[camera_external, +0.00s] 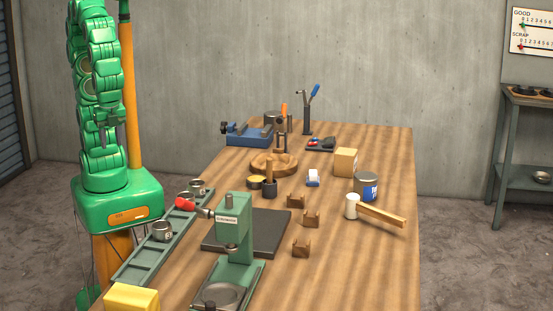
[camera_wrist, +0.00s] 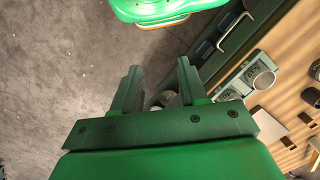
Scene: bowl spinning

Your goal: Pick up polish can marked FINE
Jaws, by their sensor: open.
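I cannot read the word FINE on any can in these views. In the external view, a grey can with a blue and white label (camera_external: 367,187) stands upright toward the right side of the wooden table.
A long green rack (camera_external: 150,245) with several metal cups runs along the table's left edge. A green press (camera_external: 235,235) stands at the front. A white-headed mallet (camera_external: 375,210) lies near the labelled can, with a cardboard box (camera_external: 346,162) behind. The table's front right is clear.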

